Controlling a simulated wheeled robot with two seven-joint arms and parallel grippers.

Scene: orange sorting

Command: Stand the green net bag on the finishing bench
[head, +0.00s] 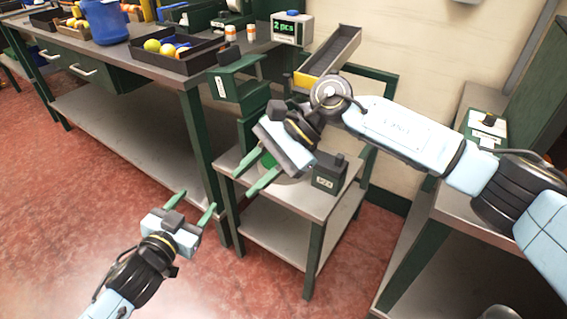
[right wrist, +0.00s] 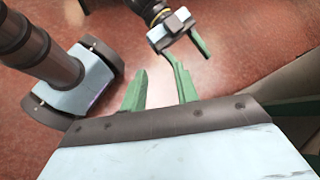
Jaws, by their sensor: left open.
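I cannot make out the green net bag for certain. A small bright green patch (head: 268,159) shows behind my right gripper, over the small steel-topped bench (head: 313,203), and most of it is hidden. My right gripper (head: 250,173) is open above the left part of that bench, its green fingers pointing down and left. In the right wrist view its fingers (right wrist: 160,90) are apart with only red floor between them. My left gripper (head: 192,207) is open and empty over the floor, left of the small bench. I cannot tell which bench is the finishing bench.
A long bench (head: 180,76) at the back left carries a dark tray (head: 150,60) of fruit, a blue container (head: 107,25) and a display box (head: 292,28). A chute (head: 330,55) and a dark device (head: 329,172) crowd the small bench. Another bench (head: 455,208) stands at right.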

